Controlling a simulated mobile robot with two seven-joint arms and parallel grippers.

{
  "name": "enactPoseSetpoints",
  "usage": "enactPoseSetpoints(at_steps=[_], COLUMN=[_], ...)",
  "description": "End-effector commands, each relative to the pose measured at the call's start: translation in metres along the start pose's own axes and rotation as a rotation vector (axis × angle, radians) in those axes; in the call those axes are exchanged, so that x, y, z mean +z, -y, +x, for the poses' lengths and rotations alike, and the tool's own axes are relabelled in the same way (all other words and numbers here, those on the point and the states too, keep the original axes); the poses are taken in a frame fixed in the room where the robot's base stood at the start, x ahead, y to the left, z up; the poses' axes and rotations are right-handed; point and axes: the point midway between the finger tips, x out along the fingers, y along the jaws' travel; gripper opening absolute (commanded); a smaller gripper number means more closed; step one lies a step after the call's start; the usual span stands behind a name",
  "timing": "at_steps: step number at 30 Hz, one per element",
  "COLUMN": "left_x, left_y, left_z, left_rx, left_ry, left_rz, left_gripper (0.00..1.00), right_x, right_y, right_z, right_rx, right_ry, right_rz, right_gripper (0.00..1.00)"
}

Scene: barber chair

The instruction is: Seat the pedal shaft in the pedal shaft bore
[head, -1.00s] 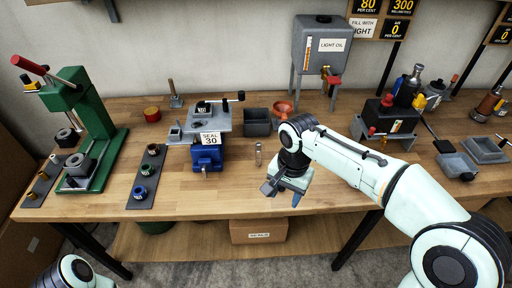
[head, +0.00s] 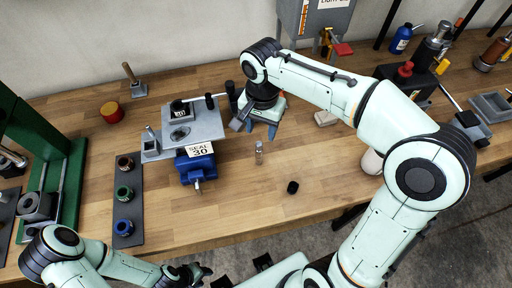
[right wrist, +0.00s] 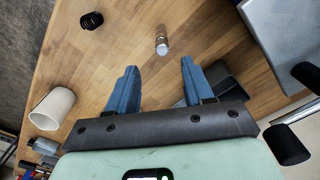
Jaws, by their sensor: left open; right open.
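A small metal pin (head: 259,152), which looks like the pedal shaft, stands on the bare wood right of the blue vise. It also shows in the right wrist view (right wrist: 161,40), just beyond my fingertips. The grey plate (head: 205,120) on the blue vise (head: 195,168) has a dark round opening (head: 180,133); I cannot tell whether this is the pedal shaft bore. My right gripper (head: 258,123) is open and empty, behind the pin; its blue fingers are spread in the right wrist view (right wrist: 157,72). My left gripper (head: 197,273) is at the bottom edge, open, with nothing visible in it.
A dark strip (head: 125,205) with several coloured rings is left of the vise. A green press (head: 45,140) stands far left. A white cup (right wrist: 52,107) stands to the right. The front middle of the bench is mostly clear.

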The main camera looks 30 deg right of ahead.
Motion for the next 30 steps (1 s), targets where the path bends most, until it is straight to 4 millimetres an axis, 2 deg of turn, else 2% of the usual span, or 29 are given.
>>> enactPoseSetpoints(at_steps=[1,4,14,21,24,30], left_x=[0.002,0.003,0.004,0.004,0.004,0.004], left_y=[0.002,0.004,0.005,0.006,0.006,0.006], left_z=[0.004,0.007,0.009,0.011,0.012,0.011], left_rx=[-0.001,-0.002,-0.002,-0.002,-0.003,-0.002], left_ry=[0.003,0.005,0.006,0.007,0.007,0.007], left_rz=[-0.001,-0.002,-0.002,-0.002,-0.003,-0.003], left_gripper=[0.43,0.43,0.43,0.43,0.43,0.43], right_x=[0.000,0.000,0.001,0.002,0.002,0.002], right_y=[-0.001,-0.001,0.001,0.003,0.004,0.004], right_z=[0.014,0.032,0.060,0.095,0.102,0.102], right_rx=[0.006,0.004,0.003,0.002,0.001,-0.001], right_ry=[0.004,0.002,0.002,0.002,0.001,-0.001], right_rz=[0.001,0.001,0.001,0.002,0.001,0.001], right_gripper=[0.52,0.52,0.52,0.52,0.52,0.52])
